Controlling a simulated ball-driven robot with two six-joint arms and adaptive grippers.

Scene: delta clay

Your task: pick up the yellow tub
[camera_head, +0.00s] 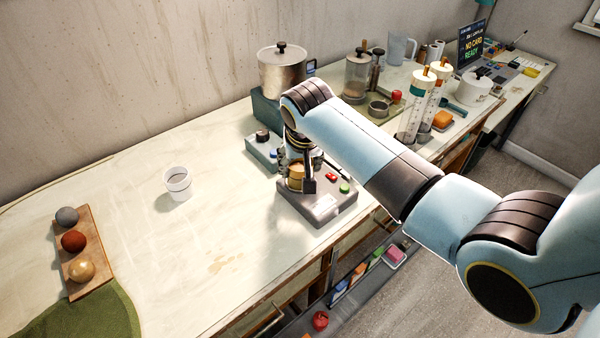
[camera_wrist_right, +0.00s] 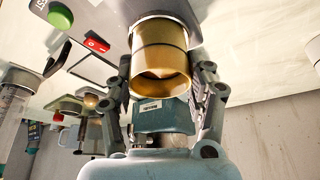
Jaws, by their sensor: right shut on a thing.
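The yellow tub (camera_head: 296,171) is at the grey device with red and green buttons, partly hidden by my gripper. My right gripper (camera_head: 297,180) comes down over it from above and is shut on it. In the right wrist view the tub (camera_wrist_right: 160,62) shows gold-yellow with a dark band, its open mouth toward the camera, between the two fingers of my right gripper (camera_wrist_right: 166,72). The tub's far end is at the device's round pale plate; I cannot tell whether it touches. My left gripper is not in view.
The grey device (camera_head: 318,208) stands near the table's front edge. A blue-grey box (camera_head: 262,152) and a metal pot (camera_head: 283,72) are behind it. A white cup (camera_head: 177,183) stands left, with a wooden board (camera_head: 84,242) of balls farther left. Table between them is clear.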

